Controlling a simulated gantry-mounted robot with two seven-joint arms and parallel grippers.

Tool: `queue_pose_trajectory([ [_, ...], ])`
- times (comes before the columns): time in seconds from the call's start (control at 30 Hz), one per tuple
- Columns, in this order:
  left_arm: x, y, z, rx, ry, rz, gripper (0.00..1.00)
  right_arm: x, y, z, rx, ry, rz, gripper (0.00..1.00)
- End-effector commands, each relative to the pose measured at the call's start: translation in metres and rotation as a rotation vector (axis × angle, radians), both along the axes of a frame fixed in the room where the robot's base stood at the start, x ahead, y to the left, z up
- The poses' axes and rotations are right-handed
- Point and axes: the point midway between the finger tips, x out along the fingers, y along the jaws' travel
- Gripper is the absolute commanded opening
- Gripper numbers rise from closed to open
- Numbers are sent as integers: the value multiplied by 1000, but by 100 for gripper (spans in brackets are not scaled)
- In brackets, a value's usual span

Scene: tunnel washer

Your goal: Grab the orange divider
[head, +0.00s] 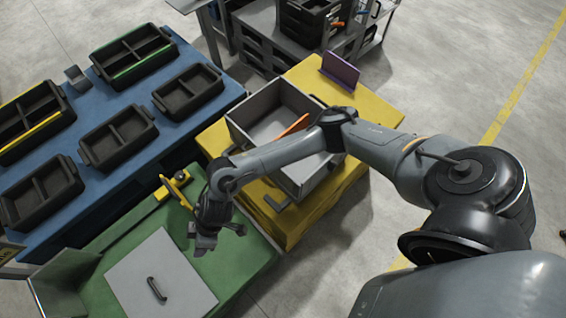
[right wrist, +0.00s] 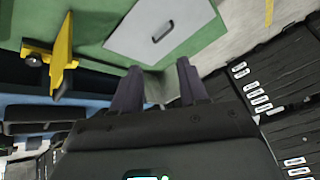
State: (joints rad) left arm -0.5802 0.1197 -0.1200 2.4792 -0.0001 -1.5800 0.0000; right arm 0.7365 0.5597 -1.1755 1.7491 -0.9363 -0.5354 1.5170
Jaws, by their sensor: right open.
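The orange divider (head: 295,126) is a thin orange strip inside the open grey bin (head: 238,137) on the yellow table. My right forearm crosses in front of the bin and hides part of it and perhaps part of the divider. My right gripper (head: 205,246) hangs over the green table, left of and in front of the bin and apart from the divider. In the right wrist view the two dark fingers (right wrist: 160,78) are spread with nothing between them. The divider does not show in that view. My left gripper is not in view.
A grey lid-like plate with a handle (head: 160,280) lies on the green table (head: 240,262). A yellow fixture (head: 175,187) stands near its back edge. Black divided trays (head: 120,135) sit on the blue table. A purple panel (head: 340,71) stands behind the bin.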

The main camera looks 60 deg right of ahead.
Motion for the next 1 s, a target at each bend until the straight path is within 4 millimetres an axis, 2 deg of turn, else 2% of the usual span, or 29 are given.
queue_pose_trajectory([
  [0.03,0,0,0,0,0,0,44,-13,28,10,60,-50,16,43],
  [0.1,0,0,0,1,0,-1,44,-20,52,29,118,-138,9,43],
  [0.2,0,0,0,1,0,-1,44,-23,65,57,163,-239,-49,43],
  [0.27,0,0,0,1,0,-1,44,-23,59,70,165,-281,-105,43],
  [0.37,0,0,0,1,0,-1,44,-24,32,84,129,-312,-220,43],
  [0.47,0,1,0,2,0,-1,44,-33,-14,85,50,-292,-338,43],
  [0.57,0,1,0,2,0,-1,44,-53,-67,76,-48,-229,-437,43],
  [0.6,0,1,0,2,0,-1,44,-63,-87,72,-86,-197,-470,43],
  [0.7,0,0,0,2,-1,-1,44,-93,-132,61,-174,-108,-528,43],
  [0.83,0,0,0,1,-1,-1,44,-130,-172,52,-254,-10,-569,43],
  [0.9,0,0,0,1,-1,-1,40,-143,-185,50,-281,27,-581,43],
  [1.0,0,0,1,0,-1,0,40,-155,-196,49,-303,57,-588,43],
])
